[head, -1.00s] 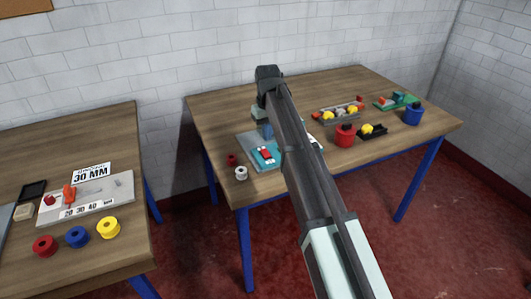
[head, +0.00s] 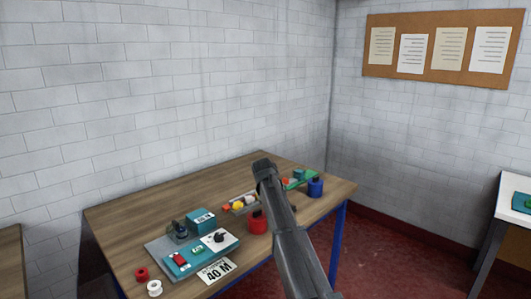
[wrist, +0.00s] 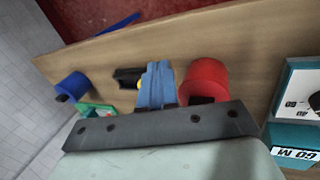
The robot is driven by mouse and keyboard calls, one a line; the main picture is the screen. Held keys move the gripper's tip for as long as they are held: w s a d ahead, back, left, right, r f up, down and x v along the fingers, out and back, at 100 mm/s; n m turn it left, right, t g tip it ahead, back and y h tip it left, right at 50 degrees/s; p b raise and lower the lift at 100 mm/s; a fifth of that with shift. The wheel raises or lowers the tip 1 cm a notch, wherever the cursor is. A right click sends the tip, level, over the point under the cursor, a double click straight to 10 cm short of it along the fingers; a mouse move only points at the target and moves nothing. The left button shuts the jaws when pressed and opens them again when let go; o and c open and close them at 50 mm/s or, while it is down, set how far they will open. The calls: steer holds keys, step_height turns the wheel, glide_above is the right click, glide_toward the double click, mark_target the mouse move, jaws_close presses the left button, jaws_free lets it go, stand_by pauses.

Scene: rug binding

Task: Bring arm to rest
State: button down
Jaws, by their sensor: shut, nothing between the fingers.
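My arm reaches over the wooden table (head: 130,215) in the head view, and its dark end stands above the table's middle. My gripper is hidden there behind the arm. In the wrist view the blue fingers of my gripper (wrist: 156,86) are pressed together and hold nothing. The fingers appear between a red cup (wrist: 205,78) on the right and a small black tray (wrist: 128,77) on the left. I cannot tell how high above the table they are.
Red (head: 142,274) and white (head: 154,288) spools lie at the near left. A blue cup (head: 315,187) stands far right. The table's back left is bare.

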steer(key=s+d+f+g, duration=0.1)
steer(key=s+d+f, duration=0.25)
steer(key=f, duration=0.45)
steer(key=s+d+f, duration=0.2)
steer(key=d+f, duration=0.2)
steer(key=f, duration=0.3)
steer(key=s+d+f+m+g, duration=0.1)
steer(key=s+d+f+g, duration=0.1)
steer(key=s+f, duration=0.85)
steer(key=s+d+f+m+g, duration=0.1)
steer(key=s+d+f+m, duration=0.1)
steer(key=s+f, duration=0.85)
steer(key=s+f+m+g+y, duration=0.1)
steer(key=s+f, duration=0.5)
steer(key=s, duration=0.7)
steer(key=s+d+f+m+g+y, duration=0.1)
steer(key=s+f, duration=0.4)
steer(key=s, duration=0.8)
steer(key=s+f+m+g+y, duration=0.1)
steer(key=s+f, duration=0.5)
steer(key=s, duration=0.7)
steer(key=m+g, duration=0.1)
steer(key=g, duration=0.1)
steer(key=shift+d+f+m+g, duration=0.2)
steer(key=shift+f+m+g, duration=0.1)
steer(key=c, duration=1.8)
jaws_free()
